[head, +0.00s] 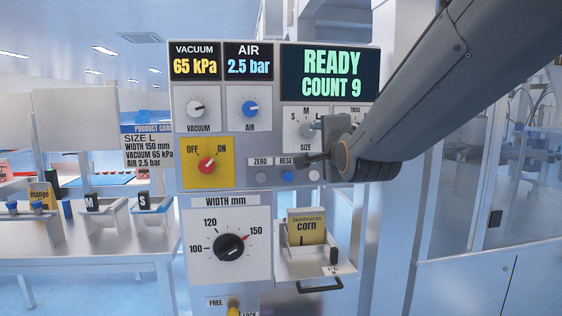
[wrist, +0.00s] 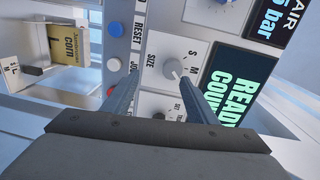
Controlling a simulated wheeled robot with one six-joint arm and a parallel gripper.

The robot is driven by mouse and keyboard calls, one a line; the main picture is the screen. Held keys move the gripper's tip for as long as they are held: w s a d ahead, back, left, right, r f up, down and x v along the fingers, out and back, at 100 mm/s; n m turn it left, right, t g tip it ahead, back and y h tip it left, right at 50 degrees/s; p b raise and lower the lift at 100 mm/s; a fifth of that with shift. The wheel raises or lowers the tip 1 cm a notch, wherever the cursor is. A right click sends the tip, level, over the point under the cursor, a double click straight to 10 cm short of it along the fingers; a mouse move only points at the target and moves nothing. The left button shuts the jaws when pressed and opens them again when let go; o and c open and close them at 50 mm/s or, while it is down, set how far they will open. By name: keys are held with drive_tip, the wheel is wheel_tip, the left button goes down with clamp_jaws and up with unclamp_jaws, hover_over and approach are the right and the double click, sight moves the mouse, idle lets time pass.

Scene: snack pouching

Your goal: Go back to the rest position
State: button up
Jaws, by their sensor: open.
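My gripper (head: 312,143) is in front of the machine panel, by the SIZE knob (head: 306,130), with my arm reaching in from the upper right. In the wrist view my gripper (wrist: 158,88) has its two fingers apart with nothing held between them. The SIZE knob (wrist: 172,69) shows between and just beyond the fingertips. Whether a fingertip touches the panel I cannot tell. The gripper partly hides the SIZE and TRIAL area in the head view.
The screen (head: 330,73) reads READY, COUNT 9. The width dial (head: 230,247) points at 150. A corn pouch (head: 307,226) stands in the drawer tray (head: 290,262) below. The red power knob (head: 207,165) is on a yellow plate. A side table (head: 90,245) holds bins at left.

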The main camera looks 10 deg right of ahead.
drive_tip(key=s+f+n+g, duration=0.3)
drive_tip(key=f+n+g, duration=0.1)
drive_tip(key=f, duration=0.6)
drive_tip(key=s+f+n+g, duration=0.3)
drive_tip(key=s+f+g, duration=0.1)
drive_tip(key=f, duration=0.6)
drive_tip(key=s+f+n+g, duration=0.4)
drive_tip(key=s+f, duration=0.3)
drive_tip(key=s, duration=0.3)
drive_tip(key=s+f+n+g+p, duration=0.1)
drive_tip(key=s+f+n+g, duration=0.4)
drive_tip(key=s, duration=0.5)
wheel_tip(320, 180, down, 2)
drive_tip(key=shift+s+f+n, duration=0.15)
drive_tip(key=shift+s+n, duration=0.05)
drive_tip(key=shift+n, duration=0.5)
